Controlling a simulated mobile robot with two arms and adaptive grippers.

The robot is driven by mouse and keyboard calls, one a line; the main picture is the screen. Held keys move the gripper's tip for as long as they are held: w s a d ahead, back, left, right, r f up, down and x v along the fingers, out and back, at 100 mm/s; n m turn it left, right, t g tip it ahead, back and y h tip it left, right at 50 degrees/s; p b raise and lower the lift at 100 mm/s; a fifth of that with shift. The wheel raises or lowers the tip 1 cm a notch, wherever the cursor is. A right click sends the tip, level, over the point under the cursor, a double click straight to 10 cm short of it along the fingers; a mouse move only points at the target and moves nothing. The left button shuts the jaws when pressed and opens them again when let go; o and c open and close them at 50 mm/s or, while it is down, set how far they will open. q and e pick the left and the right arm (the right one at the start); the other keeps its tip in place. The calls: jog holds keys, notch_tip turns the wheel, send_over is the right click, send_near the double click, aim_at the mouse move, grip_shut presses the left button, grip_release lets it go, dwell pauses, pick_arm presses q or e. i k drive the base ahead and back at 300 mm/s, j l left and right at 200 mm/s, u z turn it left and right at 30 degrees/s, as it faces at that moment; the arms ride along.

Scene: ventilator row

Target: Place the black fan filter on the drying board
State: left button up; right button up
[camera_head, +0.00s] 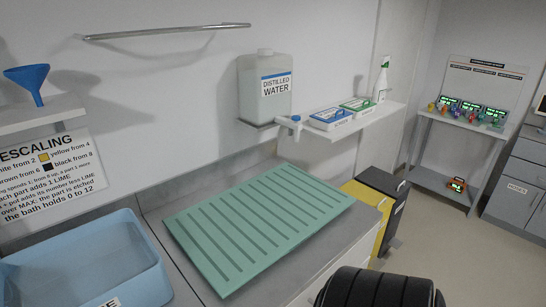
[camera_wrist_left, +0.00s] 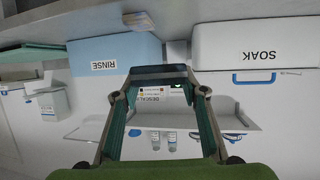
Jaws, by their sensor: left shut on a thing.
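The drying board (camera_head: 283,203) is a green slatted panel lying on the grey counter in the head view, bare on top. Its green edge also seems to show at the left of the left wrist view (camera_wrist_left: 30,53). My left gripper (camera_wrist_left: 160,76) shows only in the left wrist view. Its fingers are shut on a dark flat piece that looks like the black fan filter (camera_wrist_left: 160,72), seen nearly edge-on, apart from the board. My right gripper is in neither view.
A blue rinse bath (camera_head: 92,265) stands left of the board; the left wrist view also shows the soak bath (camera_wrist_left: 255,45). A distilled water jug (camera_head: 266,103) and a shelf (camera_head: 370,119) are above the board. Yellow and black bins (camera_head: 385,190) stand beyond its right end.

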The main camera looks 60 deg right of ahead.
aim_at(270, 214)
jog(key=k+l+z, duration=0.1)
jog(key=l+z, duration=0.15)
jog(key=l, duration=1.95)
jog(key=i+l+z, duration=0.2)
jog(key=l, duration=2)
jog(key=k+l, duration=0.05)
jog(key=k, duration=0.05)
